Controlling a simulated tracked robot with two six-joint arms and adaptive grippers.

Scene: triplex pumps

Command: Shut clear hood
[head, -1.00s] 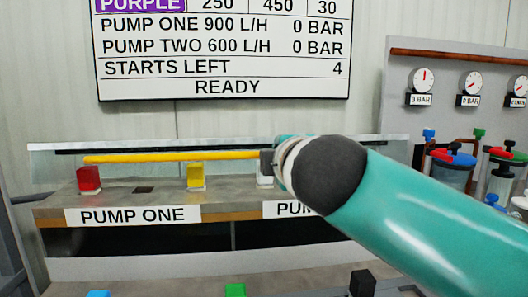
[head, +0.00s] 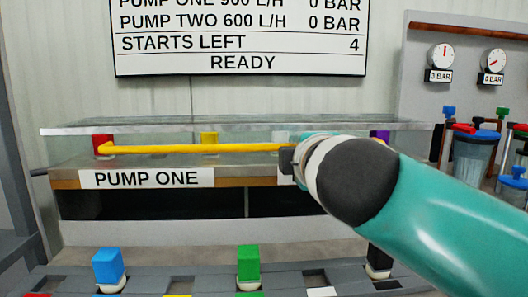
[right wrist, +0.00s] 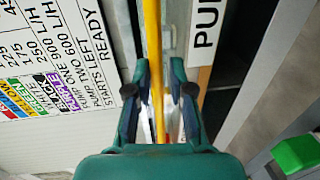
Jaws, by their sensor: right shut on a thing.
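The clear hood (head: 235,125) is a long transparent panel above the pump bench. It lies nearly flat, seen almost edge-on. A yellow bar handle (head: 190,149) runs along its front edge. My right gripper (head: 288,160) is at the bar's right part, above the bench front. In the right wrist view, the bar (right wrist: 152,40) runs between the fingers of this gripper (right wrist: 160,92), which is shut on it. Red (head: 103,141), yellow (head: 209,137) and purple (head: 380,136) blocks show behind or through the hood. Whether the hood touches the bench is unclear. My left gripper is out of view.
A lower rack in front holds blue (head: 108,265), green (head: 248,263) and black (head: 378,258) blocks. The "PUMP ONE" label (head: 147,178) is on the bench front. A gauge panel (head: 465,85) with vessels (head: 475,152) stands at right. A status board (head: 240,35) hangs behind.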

